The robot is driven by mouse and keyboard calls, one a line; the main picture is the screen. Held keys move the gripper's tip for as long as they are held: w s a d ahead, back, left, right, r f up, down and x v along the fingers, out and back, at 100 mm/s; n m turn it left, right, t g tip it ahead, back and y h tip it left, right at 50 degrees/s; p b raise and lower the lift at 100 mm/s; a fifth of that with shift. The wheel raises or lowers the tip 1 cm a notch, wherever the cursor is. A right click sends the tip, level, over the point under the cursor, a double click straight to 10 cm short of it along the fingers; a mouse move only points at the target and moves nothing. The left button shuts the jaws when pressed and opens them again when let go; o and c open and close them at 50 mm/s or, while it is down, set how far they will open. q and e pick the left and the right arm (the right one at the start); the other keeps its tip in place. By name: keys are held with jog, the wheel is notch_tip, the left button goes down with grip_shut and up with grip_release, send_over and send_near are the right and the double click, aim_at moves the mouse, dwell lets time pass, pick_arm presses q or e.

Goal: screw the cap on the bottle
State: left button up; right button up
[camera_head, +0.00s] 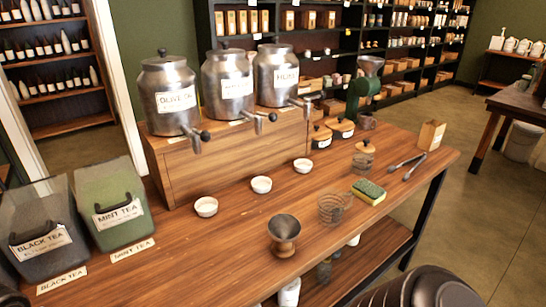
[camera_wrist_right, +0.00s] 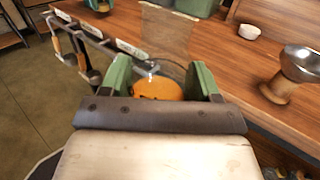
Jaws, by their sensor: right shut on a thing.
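My right gripper (camera_wrist_right: 162,82) shows in the right wrist view with its two green fingers either side of a round orange-brown cap (camera_wrist_right: 157,90). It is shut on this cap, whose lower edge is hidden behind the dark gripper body. A curved, clear glass-like shape (camera_wrist_right: 174,69) shows just behind the cap; I cannot tell whether it is the bottle or whether the cap touches it. My left gripper is in neither view.
The wooden counter (camera_head: 240,235) bears a funnel on a stand (camera_head: 284,233), a clear glass (camera_head: 333,207), a sponge (camera_head: 368,192), tongs (camera_head: 406,165) and small white bowls (camera_head: 261,184). Metal urns (camera_head: 168,97) and tea bins (camera_head: 112,205) stand behind and left. The front-middle counter has bare room.

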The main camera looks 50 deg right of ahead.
jog(key=o, duration=0.5)
jog(key=c, duration=0.6)
jog(key=shift+c, duration=0.2)
